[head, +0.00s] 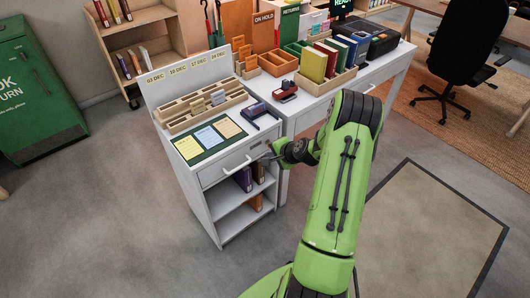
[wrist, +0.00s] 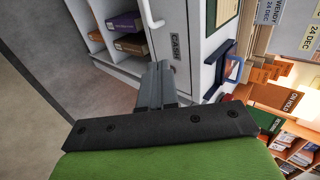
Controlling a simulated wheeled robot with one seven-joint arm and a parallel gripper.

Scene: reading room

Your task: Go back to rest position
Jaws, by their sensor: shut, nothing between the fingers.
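My green arm reaches from the bottom of the head view toward the white desk cabinet. My gripper (head: 267,157) is at the cabinet's front, near the right end of the drawer (head: 225,168). In the wrist view its dark fingers (wrist: 156,85) are together with nothing between them. The drawer's white handle (wrist: 152,14) shows at the top of the wrist view. I cannot tell whether the fingers touch the cabinet.
The cabinet top holds a wooden card rack (head: 205,104) and a dark blue device (head: 258,112). Books (wrist: 128,24) stand on the open shelves below. A long desk carries bins and books (head: 313,64). A black chair (head: 466,50) is at right.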

